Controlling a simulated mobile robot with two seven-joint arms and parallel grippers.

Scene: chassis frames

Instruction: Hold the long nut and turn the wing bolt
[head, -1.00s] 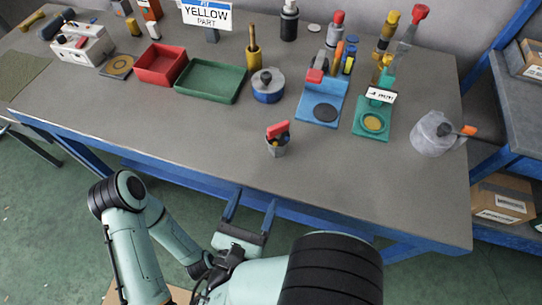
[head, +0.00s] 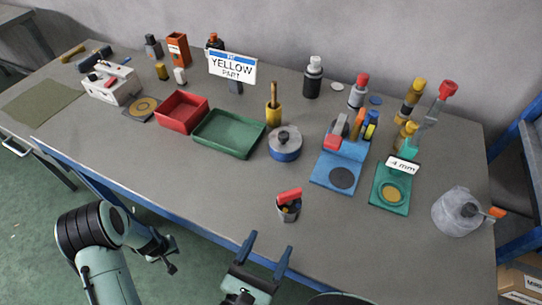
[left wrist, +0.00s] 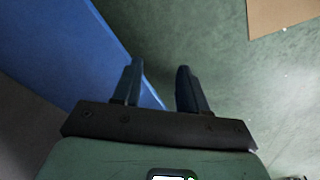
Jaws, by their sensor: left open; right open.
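A small grey cup-like piece (head: 289,212) stands near the front edge of the table, with a red piece (head: 289,196) and darker bits at its top. I cannot tell if these are the long nut and wing bolt; neither is clearly recognisable elsewhere. My right gripper (head: 271,242) is open and empty, its two blue fingers pointing at the table's front edge, below and left of the cup. My left gripper (head: 170,262) is small in the head view, low in front of the table. The left wrist view shows its fingers (left wrist: 158,68) apart and empty above the green floor.
Red (head: 182,112) and green (head: 229,133) trays, a round blue-grey tin (head: 285,143), a blue stand (head: 337,175), a teal stand (head: 390,195) and a cloudy jar (head: 457,211) occupy the table. The front left tabletop (head: 150,165) is clear.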

